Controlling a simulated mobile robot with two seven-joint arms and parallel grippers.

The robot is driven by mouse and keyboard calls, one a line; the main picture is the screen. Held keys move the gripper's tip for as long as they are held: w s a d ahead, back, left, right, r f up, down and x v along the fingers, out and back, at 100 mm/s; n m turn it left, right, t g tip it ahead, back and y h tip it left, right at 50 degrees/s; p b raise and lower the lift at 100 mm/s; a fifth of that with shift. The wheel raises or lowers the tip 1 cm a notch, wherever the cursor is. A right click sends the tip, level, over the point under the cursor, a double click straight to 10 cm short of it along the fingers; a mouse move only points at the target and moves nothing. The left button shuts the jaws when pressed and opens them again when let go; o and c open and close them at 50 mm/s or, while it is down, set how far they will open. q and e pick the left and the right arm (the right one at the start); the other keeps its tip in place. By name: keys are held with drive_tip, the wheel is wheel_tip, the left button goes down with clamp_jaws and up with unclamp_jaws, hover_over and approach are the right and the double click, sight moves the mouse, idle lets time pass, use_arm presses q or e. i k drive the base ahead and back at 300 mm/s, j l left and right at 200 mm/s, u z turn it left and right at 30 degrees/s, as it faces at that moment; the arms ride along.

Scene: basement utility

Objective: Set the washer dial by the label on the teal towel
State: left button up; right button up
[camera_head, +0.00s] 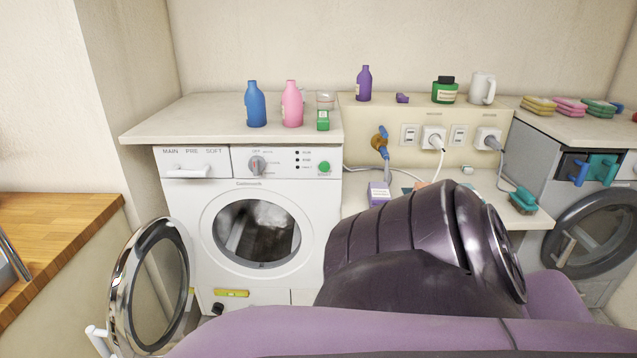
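The white washer (200,235) stands left of centre. Its grey dial (257,165) with a small red mark sits on the upper front panel, beside a green button (324,167). The printing around the dial is too small to read. The washer door (185,290) hangs open to the left, and the drum behind looks dark with grey inside. No teal towel can be made out for certain; a small teal patch (411,189) shows on the counter, mostly hidden by my dark purple arm. Neither of my grippers is visible.
Blue (256,105) and pink (291,105) bottles stand on the washer top. A purple-white box (379,193) and a teal brush (523,201) lie on the low counter (353,206). A second machine (572,215) stands right.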

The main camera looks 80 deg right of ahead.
sight(256, 165)
drive_tip(key=j+z, duration=0.2)
drive_tip(key=z, duration=2.95)
